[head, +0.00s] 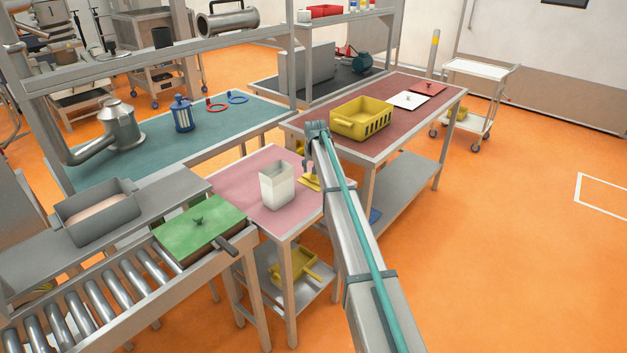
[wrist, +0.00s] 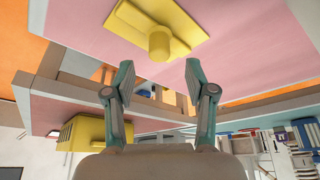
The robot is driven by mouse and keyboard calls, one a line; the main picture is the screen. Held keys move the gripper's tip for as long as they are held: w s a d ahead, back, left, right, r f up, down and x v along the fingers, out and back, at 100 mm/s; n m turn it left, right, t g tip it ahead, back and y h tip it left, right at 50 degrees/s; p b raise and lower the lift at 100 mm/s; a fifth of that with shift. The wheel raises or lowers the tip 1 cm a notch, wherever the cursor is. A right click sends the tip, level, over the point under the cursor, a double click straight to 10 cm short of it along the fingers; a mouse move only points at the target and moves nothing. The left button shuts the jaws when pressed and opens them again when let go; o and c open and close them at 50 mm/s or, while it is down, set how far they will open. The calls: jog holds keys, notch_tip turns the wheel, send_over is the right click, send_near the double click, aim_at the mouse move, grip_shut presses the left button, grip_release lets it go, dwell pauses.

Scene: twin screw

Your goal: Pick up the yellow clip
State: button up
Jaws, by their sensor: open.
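The yellow clip (head: 311,182) lies on the pink tabletop (head: 245,190) near its right side, partly hidden by my arm in the head view. In the wrist view, the yellow clip (wrist: 150,22) shows as a flat plate with a short round knob standing out from it. My gripper (wrist: 158,80) is open, with its two fingers apart and nothing between them. The knob appears beyond the fingertips, roughly in line with the gap. In the head view, my gripper (head: 308,165) is small and close to the clip, and I cannot judge the exact gap there.
A white open container (head: 277,186) stands left of the clip on the pink top. A yellow crate (head: 361,119) sits on the dark red table behind. Another yellow piece (head: 294,268) rests on the lower shelf.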

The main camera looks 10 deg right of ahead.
aim_at(314, 177)
jog(key=shift+p+x, duration=1.15)
jog(key=shift+x, duration=1.25)
jog(key=shift+s, duration=0.2)
grip_shut()
